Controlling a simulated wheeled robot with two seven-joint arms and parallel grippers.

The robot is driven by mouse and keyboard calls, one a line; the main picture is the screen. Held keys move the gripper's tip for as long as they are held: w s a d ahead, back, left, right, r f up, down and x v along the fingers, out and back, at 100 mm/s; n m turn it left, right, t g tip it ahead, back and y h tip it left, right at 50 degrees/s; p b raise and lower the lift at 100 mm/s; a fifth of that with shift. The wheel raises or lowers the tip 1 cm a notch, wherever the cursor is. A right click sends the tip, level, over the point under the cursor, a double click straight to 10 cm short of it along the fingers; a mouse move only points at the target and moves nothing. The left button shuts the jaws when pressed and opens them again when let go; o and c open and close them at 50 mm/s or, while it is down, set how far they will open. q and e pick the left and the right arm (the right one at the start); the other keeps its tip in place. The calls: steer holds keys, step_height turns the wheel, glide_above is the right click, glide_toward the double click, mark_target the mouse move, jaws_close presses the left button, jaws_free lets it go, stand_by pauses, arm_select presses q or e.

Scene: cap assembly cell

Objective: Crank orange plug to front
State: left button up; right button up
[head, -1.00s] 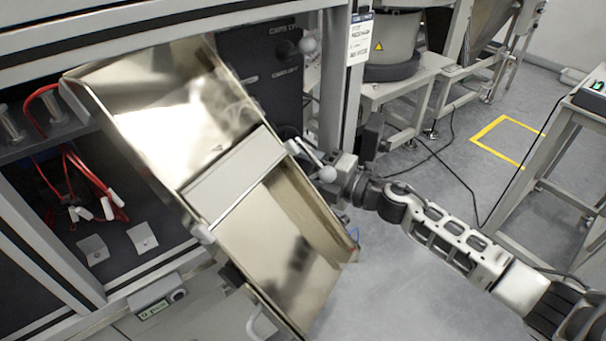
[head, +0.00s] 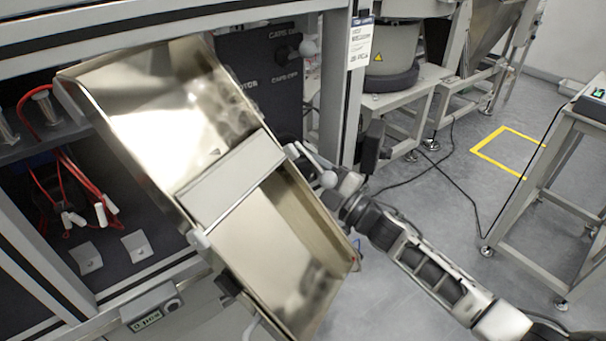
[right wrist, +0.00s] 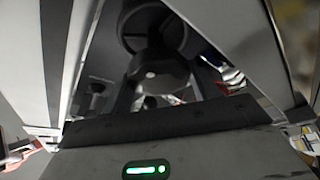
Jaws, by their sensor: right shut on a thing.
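No orange plug can be made out in either view. A tilted shiny metal chute (head: 181,109) fills the middle of the head view. In the right wrist view, a grey rounded part (right wrist: 158,72) sits beyond the gripper's body, below a dark round part; the exact contact is unclear. My left gripper is not in view.
Red hoses (head: 75,180) hang in the open cabinet at left. A frame post (head: 335,100) rises close beside my right arm.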

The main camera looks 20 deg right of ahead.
steer(key=shift+m, duration=0.3)
steer(key=o, duration=1)
steer(key=shift+s+d+f, duration=0.2)
steer(key=shift+s+d, duration=0.15)
steer(key=shift+s, duration=0.05)
steer(key=s+d, duration=0.2)
steer(key=s, duration=0.1)
steer(key=s+d, duration=0.5)
steer(key=s, duration=0.1)
steer(key=shift+s+d, duration=0.2)
steer(key=shift+s, duration=0.2)
